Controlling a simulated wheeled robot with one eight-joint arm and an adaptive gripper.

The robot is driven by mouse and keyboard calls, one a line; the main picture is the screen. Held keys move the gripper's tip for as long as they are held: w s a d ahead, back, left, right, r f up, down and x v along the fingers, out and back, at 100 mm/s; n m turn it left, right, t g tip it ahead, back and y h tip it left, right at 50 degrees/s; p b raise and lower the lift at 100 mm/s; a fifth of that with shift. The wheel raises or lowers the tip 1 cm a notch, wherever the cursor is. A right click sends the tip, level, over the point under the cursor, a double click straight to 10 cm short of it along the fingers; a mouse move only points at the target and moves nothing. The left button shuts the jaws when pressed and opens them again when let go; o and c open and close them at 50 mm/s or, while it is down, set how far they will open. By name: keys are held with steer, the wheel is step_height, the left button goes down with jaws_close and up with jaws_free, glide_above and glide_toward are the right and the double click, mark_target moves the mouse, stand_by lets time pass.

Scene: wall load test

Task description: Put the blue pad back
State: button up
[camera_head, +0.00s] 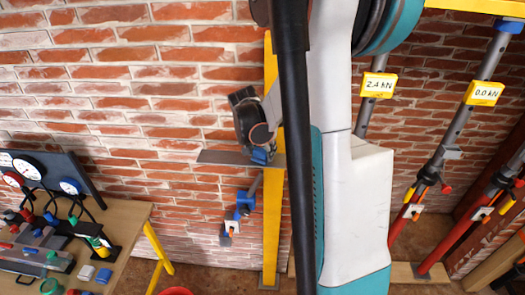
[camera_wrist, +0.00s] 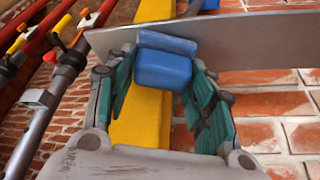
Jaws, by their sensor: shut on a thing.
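The blue pad (camera_wrist: 163,68) is a small rounded block between the teal fingers of my gripper (camera_wrist: 160,82) in the wrist view. My gripper is shut on it. The pad is up against the edge of a flat grey metal plate (camera_wrist: 245,42); I cannot tell whether it is fixed to it. In the head view the blue pad (camera_head: 262,156) shows at the plate (camera_head: 225,158), in front of the yellow upright (camera_head: 271,220). There my gripper (camera_head: 257,135) is partly hidden behind my arm.
A wooden table (camera_head: 125,225) with gauges (camera_head: 28,168) and small parts stands at left. A blue clamp (camera_head: 243,200) hangs below the plate. Red-and-grey props (camera_head: 440,160) with yellow readouts, 2.4 kN and 0.0 kN, stand at right. A brick wall is close behind.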

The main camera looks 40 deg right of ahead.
steer(key=shift+w+d+f, duration=0.1)
steer(key=shift+d, duration=0.15)
steer(key=shift+c, duration=0.4)
steer(key=shift+a, duration=0.15)
steer(key=o, duration=1)
steer(key=v, duration=1.2)
